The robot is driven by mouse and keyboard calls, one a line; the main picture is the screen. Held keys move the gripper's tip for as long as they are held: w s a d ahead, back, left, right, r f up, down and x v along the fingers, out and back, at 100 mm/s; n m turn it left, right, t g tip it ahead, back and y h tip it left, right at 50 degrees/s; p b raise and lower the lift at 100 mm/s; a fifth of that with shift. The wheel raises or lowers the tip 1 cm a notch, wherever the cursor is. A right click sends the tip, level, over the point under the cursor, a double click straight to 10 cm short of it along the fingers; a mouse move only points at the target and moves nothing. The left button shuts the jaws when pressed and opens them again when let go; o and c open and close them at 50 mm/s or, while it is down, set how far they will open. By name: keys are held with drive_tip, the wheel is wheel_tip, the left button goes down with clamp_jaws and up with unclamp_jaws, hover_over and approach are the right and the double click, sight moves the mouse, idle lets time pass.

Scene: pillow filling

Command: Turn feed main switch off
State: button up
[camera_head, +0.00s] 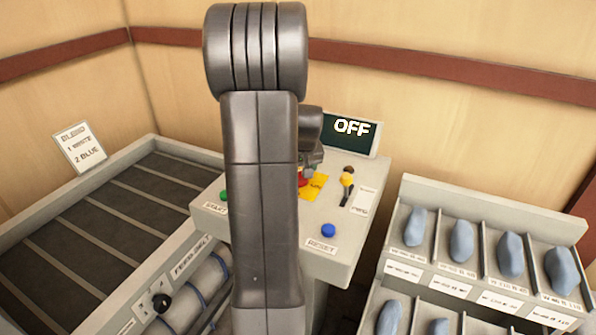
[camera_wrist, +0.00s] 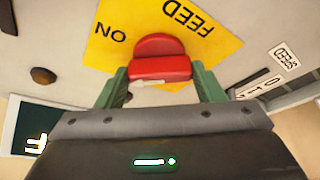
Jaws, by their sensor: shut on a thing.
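The feed main switch is a red rotary knob (camera_wrist: 160,68) on a yellow plate (camera_wrist: 118,38) marked FEED and ON, upside down in the wrist view. My gripper (camera_wrist: 163,84) has its green fingers on either side of the knob and is shut on it. A small white pointer mark shows at the knob's near edge. In the head view, a bit of the red knob (camera_head: 303,180) shows beside my arm; the fingers are mostly hidden. The display (camera_head: 350,137) behind the panel reads OFF.
The control panel (camera_head: 273,228) also bears a green START button (camera_head: 224,195), a blue RESET button (camera_head: 328,230) and a yellow-and-black lever (camera_head: 347,183). A rack (camera_head: 408,188) of blue-grey pieces stands at right. A slatted tray (camera_head: 143,150) with a BLEND sign (camera_head: 80,147) is at left.

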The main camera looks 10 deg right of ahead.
drive_tip(key=n+y+b, duration=0.1)
drive_tip(key=n, duration=0.1)
drive_tip(key=n+y+b, duration=0.1)
drive_tip(key=n+b, duration=0.1)
drive_tip(key=n, duration=0.1)
drive_tip(key=shift+w+d, duration=0.15)
drive_tip(key=shift+d, duration=0.05)
drive_tip(key=n+g+b, duration=0.1)
drive_tip(key=n, duration=0.1)
drive_tip(key=n+y+b, duration=0.1)
drive_tip(key=n, duration=0.2)
drive_tip(key=shift+g, duration=0.4)
drive_tip(key=shift+r+n, duration=0.1)
drive_tip(key=shift+n, duration=0.2)
drive_tip(key=o, duration=1)
drive_tip(key=v, duration=1.3)
drive_tip(key=shift+d+r+b, duration=0.3)
drive_tip(key=shift+d+b, duration=0.05)
drive_tip(key=shift+b, duration=0.05)
drive_tip(key=x, duration=1.4)
drive_tip(key=shift+a+p, duration=0.2)
drive_tip(key=shift+p, duration=0.15)
